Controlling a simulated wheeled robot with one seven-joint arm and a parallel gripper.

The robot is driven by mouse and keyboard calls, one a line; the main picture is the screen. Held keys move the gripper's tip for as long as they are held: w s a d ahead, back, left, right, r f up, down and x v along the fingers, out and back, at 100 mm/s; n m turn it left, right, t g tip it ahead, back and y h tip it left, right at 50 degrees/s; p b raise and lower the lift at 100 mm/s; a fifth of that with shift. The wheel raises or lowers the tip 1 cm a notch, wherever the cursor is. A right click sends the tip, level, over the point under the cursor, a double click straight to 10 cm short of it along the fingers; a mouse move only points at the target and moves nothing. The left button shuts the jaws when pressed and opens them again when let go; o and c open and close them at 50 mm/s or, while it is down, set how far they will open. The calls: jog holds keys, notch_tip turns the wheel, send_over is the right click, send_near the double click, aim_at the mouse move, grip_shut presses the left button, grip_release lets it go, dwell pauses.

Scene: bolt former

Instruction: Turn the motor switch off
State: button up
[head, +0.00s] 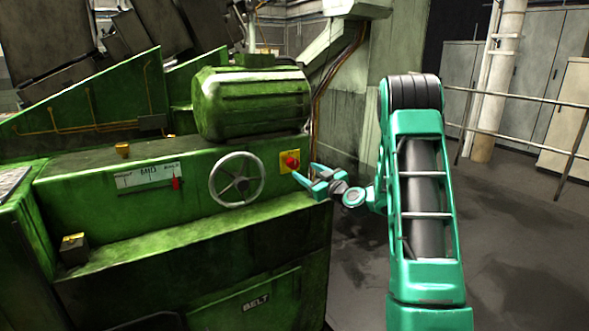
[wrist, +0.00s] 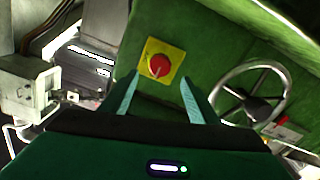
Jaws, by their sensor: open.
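The motor switch (head: 291,161) is a red rotary knob on a yellow plate, set in the green machine's front panel right of the handwheel. In the wrist view the red knob (wrist: 159,66) has a pale mark across it, and its plate sits tilted. My gripper (head: 304,177) is open and empty, just in front of and slightly below the switch. In the wrist view its two teal fingers (wrist: 160,84) stand apart, with the knob beyond their tips, between them. I see no contact with the knob.
A metal handwheel (head: 237,179) stands close left of the switch. A green motor housing (head: 250,102) sits above. A scale plate (head: 146,179) with a red pointer is further left. Railings (head: 520,97) and cabinets stand at the right, with open floor before them.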

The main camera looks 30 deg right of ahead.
aim_at(295, 164)
jog(key=w, duration=0.8)
jog(key=shift+a, duration=0.15)
jog(key=c, duration=1)
